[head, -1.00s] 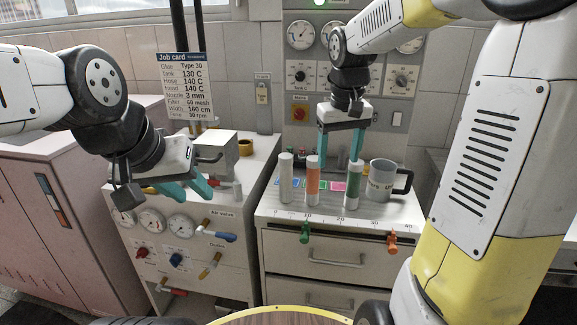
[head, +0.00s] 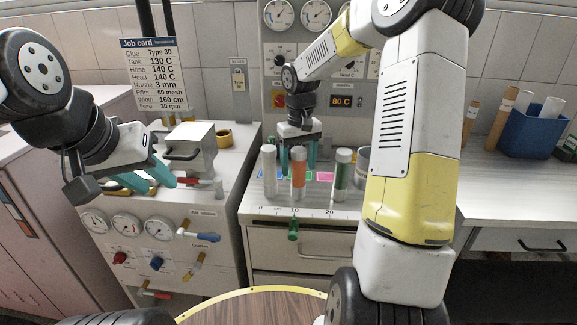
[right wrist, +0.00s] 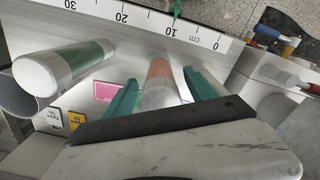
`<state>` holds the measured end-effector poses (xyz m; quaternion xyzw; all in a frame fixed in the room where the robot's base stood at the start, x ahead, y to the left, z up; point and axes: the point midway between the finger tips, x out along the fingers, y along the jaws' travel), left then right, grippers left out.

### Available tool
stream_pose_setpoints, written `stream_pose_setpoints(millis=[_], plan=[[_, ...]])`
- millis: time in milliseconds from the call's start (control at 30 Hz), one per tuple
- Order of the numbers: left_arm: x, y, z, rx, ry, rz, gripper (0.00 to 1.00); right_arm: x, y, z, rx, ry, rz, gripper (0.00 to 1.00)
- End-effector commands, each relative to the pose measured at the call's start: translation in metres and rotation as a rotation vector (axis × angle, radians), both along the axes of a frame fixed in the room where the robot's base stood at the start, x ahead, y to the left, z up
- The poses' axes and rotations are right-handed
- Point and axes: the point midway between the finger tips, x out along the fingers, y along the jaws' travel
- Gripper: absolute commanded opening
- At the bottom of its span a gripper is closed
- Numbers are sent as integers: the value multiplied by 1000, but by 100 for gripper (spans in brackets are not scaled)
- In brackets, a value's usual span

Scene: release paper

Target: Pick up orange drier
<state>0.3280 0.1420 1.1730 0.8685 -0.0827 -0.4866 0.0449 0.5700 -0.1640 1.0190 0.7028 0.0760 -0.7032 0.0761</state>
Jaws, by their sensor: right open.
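The orange drier is a tube with orange contents and a pale cap (head: 298,178), standing upright on the counter between a white tube (head: 269,172) and a green tube (head: 342,175). My right gripper (head: 298,165) is open, pointing down behind the orange tube in the head view. In the right wrist view the orange tube (right wrist: 160,72) lies between the two teal fingers (right wrist: 160,95), with a gap visible on its right side. My left gripper (head: 155,184) is open and empty, above the gauge cabinet.
A grey mug (head: 363,165) stands right of the green tube, partly hidden by my arm. A ruler strip (head: 310,212) runs along the counter's front edge. A blue bin (head: 532,133) with rolls is at right. A round wooden table (head: 255,308) is in front.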

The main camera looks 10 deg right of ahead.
Motion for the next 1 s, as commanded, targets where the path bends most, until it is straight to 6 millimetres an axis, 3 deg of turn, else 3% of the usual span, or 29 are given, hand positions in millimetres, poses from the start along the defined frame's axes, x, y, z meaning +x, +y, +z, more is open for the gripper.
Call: stream_pose_setpoints(millis=[267, 367, 600, 633, 1000], plan=[[0, 0, 0, 0, 0, 0, 36, 0, 0, -5, 0, -2, 0, 66], [0, 0, 0, 0, 0, 0, 36, 0, 0, -5, 0, -2, 0, 50], [0, 0, 0, 0, 0, 0, 36, 0, 0, -5, 0, -2, 0, 3], [0, 0, 0, 0, 0, 0, 36, 0, 0, -5, 0, -2, 0, 0], [0, 0, 0, 0, 0, 0, 36, 0, 0, -2, 0, -3, 0, 0]])
